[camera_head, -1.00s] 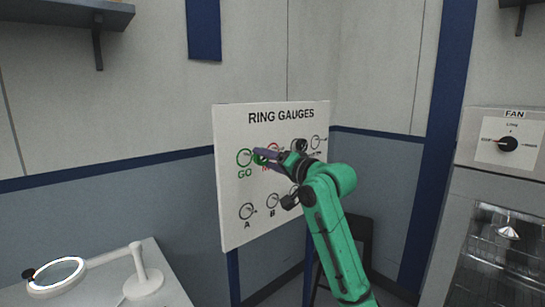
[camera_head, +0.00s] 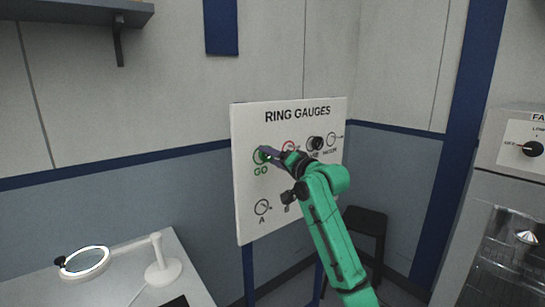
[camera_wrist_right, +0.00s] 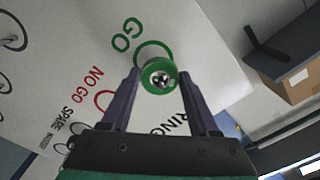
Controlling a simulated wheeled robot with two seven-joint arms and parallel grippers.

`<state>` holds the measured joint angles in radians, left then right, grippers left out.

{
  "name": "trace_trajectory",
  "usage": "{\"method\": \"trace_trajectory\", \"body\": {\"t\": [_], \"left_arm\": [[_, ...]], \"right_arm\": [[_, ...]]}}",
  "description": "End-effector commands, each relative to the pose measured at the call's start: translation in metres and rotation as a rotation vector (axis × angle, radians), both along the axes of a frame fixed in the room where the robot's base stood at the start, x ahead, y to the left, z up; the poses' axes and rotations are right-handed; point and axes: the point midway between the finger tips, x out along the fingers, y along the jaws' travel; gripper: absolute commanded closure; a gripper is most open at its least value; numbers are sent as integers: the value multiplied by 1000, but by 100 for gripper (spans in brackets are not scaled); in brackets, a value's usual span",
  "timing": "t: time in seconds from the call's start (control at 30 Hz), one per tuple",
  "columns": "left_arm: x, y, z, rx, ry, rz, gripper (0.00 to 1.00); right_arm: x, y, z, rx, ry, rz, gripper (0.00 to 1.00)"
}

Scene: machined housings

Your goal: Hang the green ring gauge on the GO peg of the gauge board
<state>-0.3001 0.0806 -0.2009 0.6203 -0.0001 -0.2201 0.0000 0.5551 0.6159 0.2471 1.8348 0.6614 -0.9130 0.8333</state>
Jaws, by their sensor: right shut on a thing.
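The gauge board (camera_head: 250,125) stands upright, with painted rings and labels. The GO label (camera_head: 261,171) is green, under a green painted ring at the upper left. My right gripper (camera_head: 268,155) is at this ring, its fingers pointing at the board. In the right wrist view the fingers (camera_wrist_right: 160,78) are shut on the green ring gauge (camera_wrist_right: 148,76), held at their tips. The gauge overlaps the lower part of the painted GO ring (camera_wrist_right: 140,50). Something shiny shows in its hole; I cannot tell whether the peg is through it. My left gripper is out of view.
Other marked places, including NO GO (camera_wrist_right: 83,85), lie beside GO on the board. A dark gauge (camera_head: 315,143) hangs farther right. A magnifier lamp (camera_head: 85,262) stands on the table (camera_head: 190,285) at lower left. A dark stool (camera_head: 365,220) is behind my arm.

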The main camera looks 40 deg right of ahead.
Motion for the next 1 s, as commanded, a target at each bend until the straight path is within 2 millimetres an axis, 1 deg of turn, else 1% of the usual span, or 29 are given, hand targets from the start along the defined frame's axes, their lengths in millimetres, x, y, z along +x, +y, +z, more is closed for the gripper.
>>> {"method": "trace_trajectory", "body": {"t": [0.33, 0.37, 0.4, 0.43, 0.7, 0.8, 0.87, 0.97, 1.0], "left_arm": [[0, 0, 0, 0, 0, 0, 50], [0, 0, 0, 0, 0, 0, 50], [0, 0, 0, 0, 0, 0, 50], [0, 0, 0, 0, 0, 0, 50], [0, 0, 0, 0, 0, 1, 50], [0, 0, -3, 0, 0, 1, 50], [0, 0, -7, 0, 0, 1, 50], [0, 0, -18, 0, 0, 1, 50], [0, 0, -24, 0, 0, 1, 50]], "right_arm": [[0, 0, 1, 0, -2, 1, 100], [0, 0, 1, 0, -2, 1, 31], [0, 0, 1, 0, -2, 1, 16], [0, 0, 1, 0, -2, 1, 5], [0, 0, 0, 0, 1, 1, 4], [-3, 0, -1, 0, 0, 0, 4], [-9, 0, -2, 0, -1, 1, 4], [-26, 0, -5, -2, -1, 0, 4], [-36, 1, -6, -4, -2, -1, 4]]}}
